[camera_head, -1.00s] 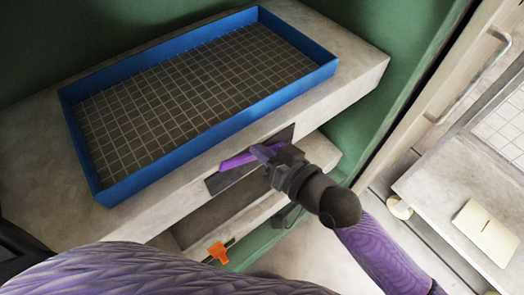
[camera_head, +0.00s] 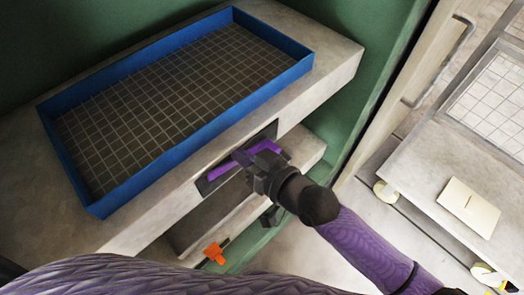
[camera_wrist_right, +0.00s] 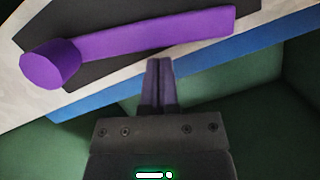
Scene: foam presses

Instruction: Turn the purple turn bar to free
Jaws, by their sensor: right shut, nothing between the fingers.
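The purple turn bar (camera_head: 226,164) lies across a dark plate (camera_head: 208,183) on the front face of the grey bench, below the blue tray. In the right wrist view the bar (camera_wrist_right: 160,38) runs slantwise, with a round purple knob at its left end. My right gripper (camera_head: 251,166) is in front of the bar and hides part of it. In the right wrist view its fingers (camera_wrist_right: 158,64) are shut and empty, with their tips close to the bar's lower edge. I cannot tell whether they touch it. My left gripper is not in view.
The blue tray (camera_head: 102,207) with a grid floor sits on the bench. An orange handle (camera_head: 214,253) is lower down, below the bar. On the right stands a wheeled cart (camera_head: 415,185) with a pale card (camera_head: 468,207). A green wall backs the bench.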

